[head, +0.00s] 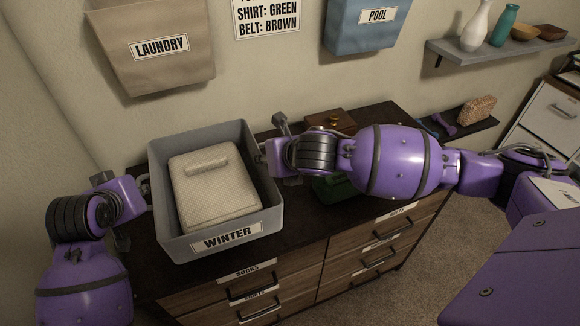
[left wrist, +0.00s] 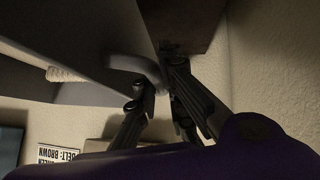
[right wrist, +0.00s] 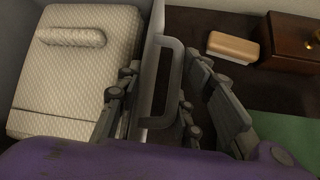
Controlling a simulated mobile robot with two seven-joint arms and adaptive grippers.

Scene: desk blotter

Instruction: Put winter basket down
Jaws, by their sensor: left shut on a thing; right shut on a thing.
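The winter basket (head: 265,221) is a grey open bin with a WINTER label on its front. It is over the left part of the dark dresser top; whether it touches the top is hard to tell. A folded cream quilted item (head: 212,195) with a small roll on it lies inside. My left gripper (head: 146,190) is at the basket's left side; in the left wrist view its fingers (left wrist: 155,90) close around a grey side handle. My right gripper (head: 268,158) is at the right side; in the right wrist view its fingers (right wrist: 155,105) close around the other handle (right wrist: 163,80).
A brown wooden box (head: 331,121) and a green item (head: 335,190) are on the dresser (head: 385,115) to the right, partly behind my right arm. A LAUNDRY bin (head: 160,60) and a POOL bin (head: 365,30) hang on the wall. A tan block (right wrist: 233,45) lies beside the wooden box.

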